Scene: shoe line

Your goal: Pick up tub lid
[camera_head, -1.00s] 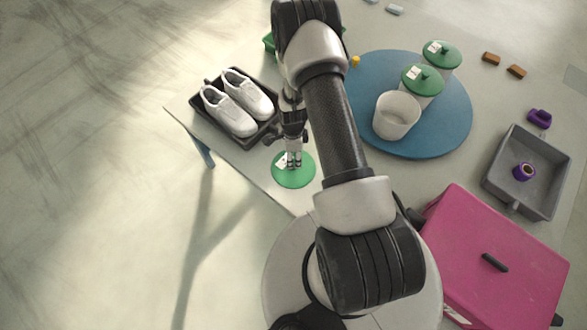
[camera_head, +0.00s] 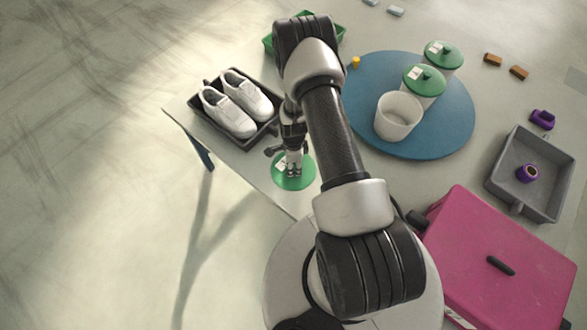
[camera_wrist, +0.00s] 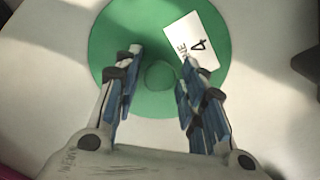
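The tub lid (camera_head: 281,184) is a round green disc lying on the table near its front edge. My gripper (camera_head: 293,172) is right over the lid, pointing down. In the wrist view my gripper's fingers (camera_wrist: 158,78) are apart, one on each side of the knob, with gaps between. An open white tub (camera_head: 398,117) without a lid stands on the blue round mat (camera_head: 440,140).
Two tubs with green lids (camera_head: 443,54) stand on the blue mat. A black tray (camera_head: 202,113) with white shoes (camera_head: 233,108) is left of my gripper. A green crate (camera_head: 268,44) is behind my arm. A grey bin (camera_head: 548,205) and pink box (camera_head: 480,260) are at right.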

